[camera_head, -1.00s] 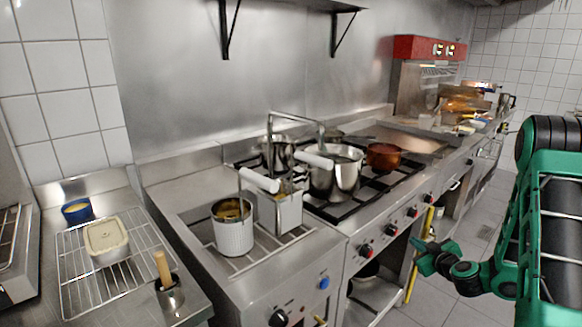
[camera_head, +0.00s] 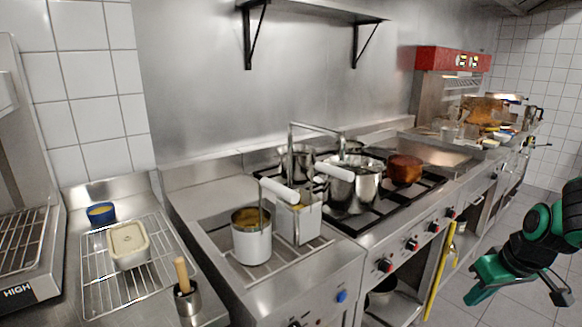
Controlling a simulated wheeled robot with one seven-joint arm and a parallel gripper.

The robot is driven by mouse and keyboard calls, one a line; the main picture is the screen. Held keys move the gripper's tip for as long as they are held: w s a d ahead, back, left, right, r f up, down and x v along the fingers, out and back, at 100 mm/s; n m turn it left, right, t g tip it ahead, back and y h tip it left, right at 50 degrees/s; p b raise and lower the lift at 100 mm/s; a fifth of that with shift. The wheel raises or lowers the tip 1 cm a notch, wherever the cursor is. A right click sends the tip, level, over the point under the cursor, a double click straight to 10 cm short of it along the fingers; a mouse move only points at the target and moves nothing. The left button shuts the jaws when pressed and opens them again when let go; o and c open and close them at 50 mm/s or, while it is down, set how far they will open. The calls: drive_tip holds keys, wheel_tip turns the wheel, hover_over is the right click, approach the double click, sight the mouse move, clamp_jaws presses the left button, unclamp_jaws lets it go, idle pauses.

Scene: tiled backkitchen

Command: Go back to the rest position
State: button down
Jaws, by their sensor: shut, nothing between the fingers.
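My green and black arm (camera_head: 540,232) comes in from the right edge, in front of the counter run and over the tiled floor. My gripper (camera_head: 559,290) is at its low end near the right edge, shut and empty. It is small and dark there, so its fingers are hard to make out. It is apart from the counter and touches nothing that I can see.
A wire rack with a tray (camera_head: 128,245) lies at the left. A yellow pole (camera_head: 440,272) leans at the stove front. The floor (camera_head: 520,312) at the right looks clear.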

drive_tip(key=s+r+m+g, duration=0.2)
drive_tip(key=s+m, duration=0.1)
drive_tip(key=s, duration=0.6)
drive_tip(key=s+r+m+g, duration=0.2)
drive_tip(key=s+r+m, duration=0.1)
drive_tip(key=s, duration=0.7)
drive_tip(key=shift+s+a+r+m, duration=0.2)
drive_tip(key=shift+a+r+m, duration=0.1)
drive_tip(key=shift+m, duration=0.5)
drive_tip(key=shift+w+f+h, duration=0.25)
drive_tip(key=shift+w+h, duration=0.05)
drive_tip(key=shift+w, duration=0.35)
